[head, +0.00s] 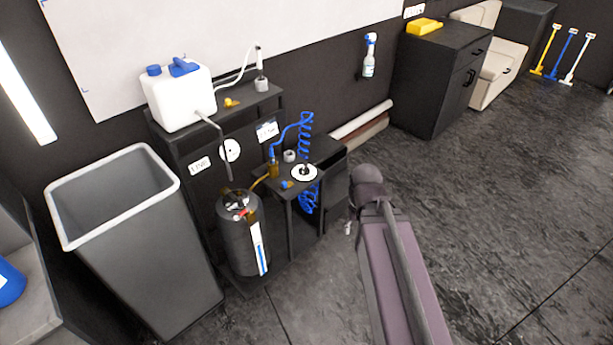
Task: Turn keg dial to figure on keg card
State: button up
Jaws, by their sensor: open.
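A dark cylindrical keg (239,241) stands upright on the floor in front of the black bench, with red and yellow fittings on top and a white-and-blue strip down its side. A round white dial plate with a dark knob (304,172) lies on the low black side table to its right; its figures are too small to read. A white round gauge (230,151) is on the bench's panel. A small white card (267,130) with blue on it hangs at the bench's right; its text is unreadable. My gripper is not discernible; my arm covers the lower middle right.
A white jug (180,96) with a hose stands on the bench (262,100). A blue coiled hose (306,140) rises beside the dial. A tall grey bin (140,240) stands left of the keg. A black cabinet (425,85) stands at the back; floor at right is clear.

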aim_at(304, 170)
jog(key=k, duration=0.25)
jog(key=u, duration=0.25)
jog(key=i, duration=1.1)
jog(key=z, duration=0.05)
